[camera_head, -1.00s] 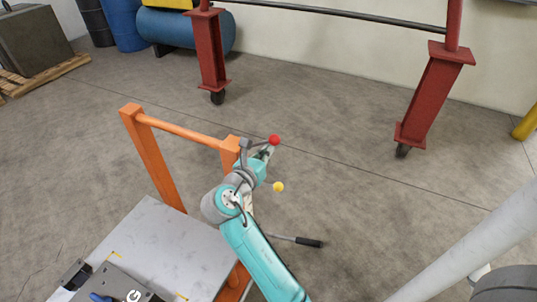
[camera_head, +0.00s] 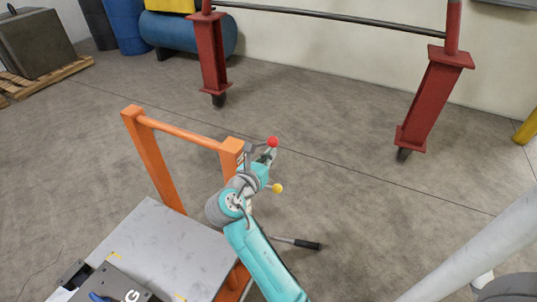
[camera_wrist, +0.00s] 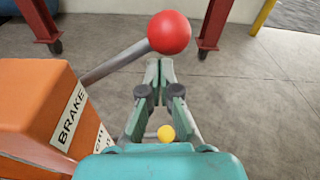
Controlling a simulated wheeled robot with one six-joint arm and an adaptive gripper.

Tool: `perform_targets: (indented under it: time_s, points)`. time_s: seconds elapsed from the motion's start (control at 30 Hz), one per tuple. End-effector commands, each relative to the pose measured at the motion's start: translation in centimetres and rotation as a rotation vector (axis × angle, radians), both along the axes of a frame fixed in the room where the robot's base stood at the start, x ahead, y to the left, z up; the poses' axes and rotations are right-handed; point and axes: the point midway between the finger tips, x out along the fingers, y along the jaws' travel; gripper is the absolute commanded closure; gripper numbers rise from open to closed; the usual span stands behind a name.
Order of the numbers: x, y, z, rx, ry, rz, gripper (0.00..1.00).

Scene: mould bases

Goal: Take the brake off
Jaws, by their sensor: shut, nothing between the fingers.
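An orange post (camera_head: 231,160) carries a white BRAKE label (camera_wrist: 68,118), readable in the wrist view. A grey brake lever (camera_wrist: 113,64) runs from the post to a red ball knob (camera_wrist: 169,33); the knob also shows in the head view (camera_head: 272,142). A yellow ball knob (camera_head: 278,188) sits lower and shows small behind the fingers in the wrist view (camera_wrist: 166,133). My gripper (camera_wrist: 159,64) is shut and empty, its fingertips just below the red knob in the picture. I cannot tell whether they touch it.
The orange handle frame (camera_head: 180,132) stands at the end of a grey cart top (camera_head: 165,245). A black-gripped lever (camera_head: 305,244) sticks out low on the right. A red wheeled gantry (camera_head: 432,95) stands farther back. The floor between is clear.

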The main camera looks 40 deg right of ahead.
Motion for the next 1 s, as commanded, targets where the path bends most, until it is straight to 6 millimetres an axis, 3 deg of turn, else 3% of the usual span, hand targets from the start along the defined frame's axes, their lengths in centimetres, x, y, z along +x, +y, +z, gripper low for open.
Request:
perform_targets:
  time_s: [0.13,0.63,1.0]
  points:
    - [0.1,-0.4,-2.0,0.006,0.011,0.001,1.00]
    - [-2.2,7.7,-1.2,0.009,0.016,0.001,1.00]
    - [-2.6,9.0,-1.1,0.009,0.016,-0.002,1.00]
